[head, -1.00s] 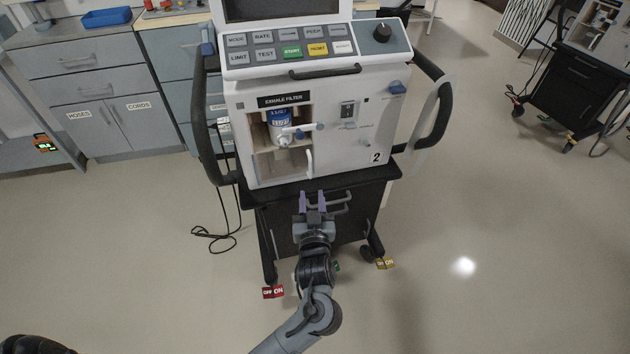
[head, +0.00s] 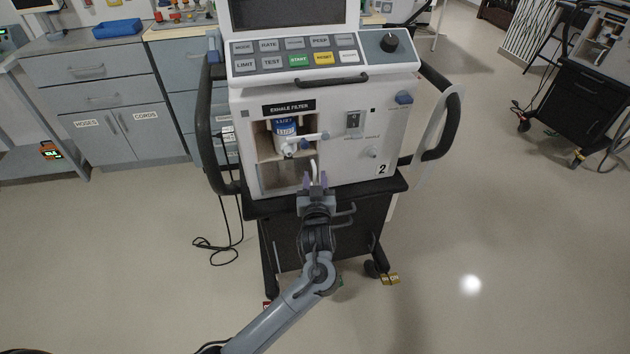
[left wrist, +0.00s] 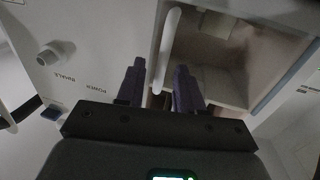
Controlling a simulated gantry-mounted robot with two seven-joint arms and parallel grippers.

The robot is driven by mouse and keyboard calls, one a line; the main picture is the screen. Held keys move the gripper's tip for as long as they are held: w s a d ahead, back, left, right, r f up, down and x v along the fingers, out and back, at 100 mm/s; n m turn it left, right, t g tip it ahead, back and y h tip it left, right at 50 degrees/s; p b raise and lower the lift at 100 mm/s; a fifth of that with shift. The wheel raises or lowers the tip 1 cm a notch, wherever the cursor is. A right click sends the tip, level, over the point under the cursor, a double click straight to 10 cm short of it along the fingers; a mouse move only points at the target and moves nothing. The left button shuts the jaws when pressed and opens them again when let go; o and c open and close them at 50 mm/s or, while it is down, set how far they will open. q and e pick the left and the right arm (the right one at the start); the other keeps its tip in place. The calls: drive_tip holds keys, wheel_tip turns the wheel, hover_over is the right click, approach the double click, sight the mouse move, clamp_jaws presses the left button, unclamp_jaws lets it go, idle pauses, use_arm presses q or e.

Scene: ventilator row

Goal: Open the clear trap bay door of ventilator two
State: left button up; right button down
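Ventilator two (head: 340,165), a white unit marked "2", stands on a black cart. Under its "EXHALE FILTER" label is an upper recess with a blue-and-white filter canister (head: 285,130). Below it is the trap bay (head: 280,178); its clear door is hard to make out. A white upright bar handle (head: 313,168) is at the bay's right edge. My left gripper (head: 315,180) is open at this handle. In the left wrist view the handle (left wrist: 166,50) runs down between the two fingers (left wrist: 160,88), with gaps on both sides. My right gripper is not in view.
A control panel (head: 300,58) and a black front handle (head: 331,79) are above the bay. Black side rails (head: 440,120) flank the unit. A cable (head: 220,245) lies on the floor at left.

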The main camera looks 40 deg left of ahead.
use_arm(q)
clamp_jaws()
idle(1.5)
